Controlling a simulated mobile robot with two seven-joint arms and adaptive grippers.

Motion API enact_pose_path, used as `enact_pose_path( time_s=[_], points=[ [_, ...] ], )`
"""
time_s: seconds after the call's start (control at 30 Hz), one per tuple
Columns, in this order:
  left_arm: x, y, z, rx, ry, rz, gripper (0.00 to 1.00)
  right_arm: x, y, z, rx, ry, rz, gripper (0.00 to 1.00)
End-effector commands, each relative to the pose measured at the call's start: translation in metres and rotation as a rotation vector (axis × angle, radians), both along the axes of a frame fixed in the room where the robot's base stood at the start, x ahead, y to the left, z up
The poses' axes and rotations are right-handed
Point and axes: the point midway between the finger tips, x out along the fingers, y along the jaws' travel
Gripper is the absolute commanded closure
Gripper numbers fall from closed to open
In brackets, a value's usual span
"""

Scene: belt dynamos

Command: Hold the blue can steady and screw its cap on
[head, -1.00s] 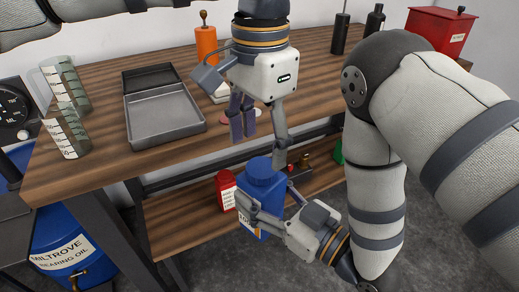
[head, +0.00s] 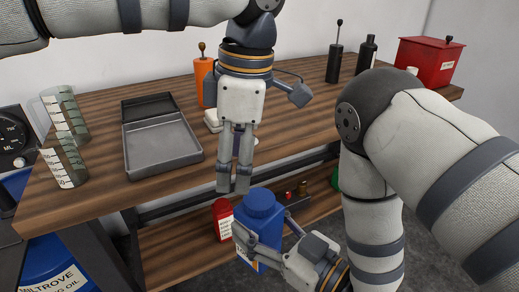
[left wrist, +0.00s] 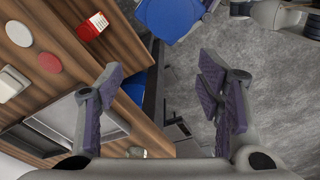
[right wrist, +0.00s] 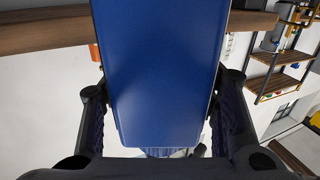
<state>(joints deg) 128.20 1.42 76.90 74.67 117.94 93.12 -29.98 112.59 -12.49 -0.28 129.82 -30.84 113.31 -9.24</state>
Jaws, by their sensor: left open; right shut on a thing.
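The blue can (head: 262,235) is upright, with a blue cap (head: 262,200) at its top. How far the cap is threaded cannot be told. My right gripper (head: 264,238) is shut on the can's body from the front. In the right wrist view the can's blue side (right wrist: 160,70) fills the space between the fingers. My left gripper (head: 233,185) points down, open and empty, just left of and above the cap, apart from it. In the left wrist view the blue top (left wrist: 172,18) shows at the upper edge, beyond the open fingers (left wrist: 165,90).
The wooden bench (head: 100,110) carries a grey tray (head: 160,148), an orange bottle (head: 203,80), measuring beakers (head: 62,160) and a red box (head: 425,62). A red container (head: 222,218) stands on the lower shelf (head: 170,245) beside the can. A red disc (left wrist: 49,62) lies on the bench.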

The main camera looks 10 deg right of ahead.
Motion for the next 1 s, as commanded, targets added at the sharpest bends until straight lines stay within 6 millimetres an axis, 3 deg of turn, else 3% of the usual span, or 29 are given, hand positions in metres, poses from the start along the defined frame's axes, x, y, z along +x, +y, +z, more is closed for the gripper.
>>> enact_pose_path(
  time_s=[0.6, 0.8, 1.0],
  points=[
    [-0.012, -0.027, 0.018, -0.119, -0.152, 2.295, 0.4, 0.0, 0.0, 0.001, 0.002, -0.004, 0.0, 1.0],
    [-0.014, -0.032, 0.021, -0.109, -0.166, 2.745, 0.4, 0.0, 0.0, 0.001, 0.002, -0.004, 0.0, 1.0],
    [-0.015, -0.033, 0.022, -0.104, -0.17, 2.858, 0.4, 0.0, 0.0, 0.001, 0.002, -0.004, 0.0, 1.0]
  ],
)
